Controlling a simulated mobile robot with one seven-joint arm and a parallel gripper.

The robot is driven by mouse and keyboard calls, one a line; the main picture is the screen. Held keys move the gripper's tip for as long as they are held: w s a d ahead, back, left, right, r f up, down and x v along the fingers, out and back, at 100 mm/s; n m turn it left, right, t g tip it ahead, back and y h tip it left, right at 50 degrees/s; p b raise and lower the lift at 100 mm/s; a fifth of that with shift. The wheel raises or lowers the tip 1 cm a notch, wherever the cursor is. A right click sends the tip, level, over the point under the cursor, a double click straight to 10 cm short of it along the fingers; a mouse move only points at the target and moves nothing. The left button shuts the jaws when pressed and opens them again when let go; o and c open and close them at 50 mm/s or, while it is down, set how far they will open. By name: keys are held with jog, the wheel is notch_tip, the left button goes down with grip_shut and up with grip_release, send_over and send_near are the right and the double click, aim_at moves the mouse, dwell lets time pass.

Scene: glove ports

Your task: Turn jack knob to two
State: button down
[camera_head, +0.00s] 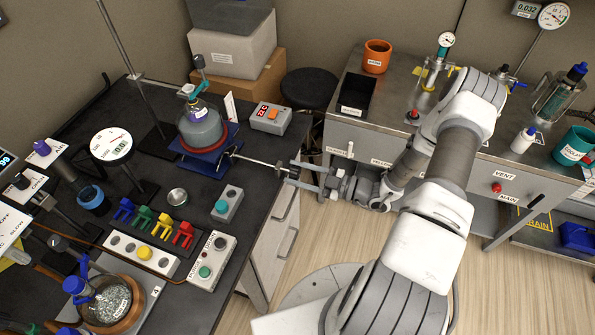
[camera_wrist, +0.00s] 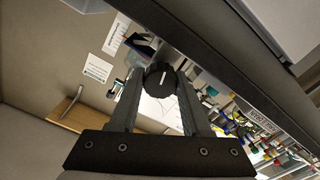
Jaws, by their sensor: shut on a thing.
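The blue lab jack (camera_head: 205,157) stands on the dark bench at the left, under a grey flask (camera_head: 200,128) seated in a red ring. A thin metal rod (camera_head: 255,162) runs right from the jack, past the bench edge, to my gripper (camera_head: 296,175). In the wrist view the jack knob (camera_wrist: 161,79) is round and black with a white pointer line, nearly upright in the picture. My gripper's two fingers are shut on the knob, one on each side. In the head view the knob is mostly hidden at the fingertips; no scale numbers are readable.
A grey box with a red display (camera_head: 271,117) sits behind the rod. A teal-button box (camera_head: 227,204) and coloured clips (camera_head: 145,216) stand in front. A steel bench (camera_head: 395,95) with an orange pot (camera_head: 376,56) is at the back right.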

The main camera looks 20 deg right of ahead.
jog(key=shift+m, duration=1.6)
jog(key=shift+c, duration=1.8)
grip_release()
jog(key=shift+d, duration=0.15)
jog(key=b+v, duration=0.2)
jog(key=v, duration=1.5)
jog(key=shift+r, duration=0.1)
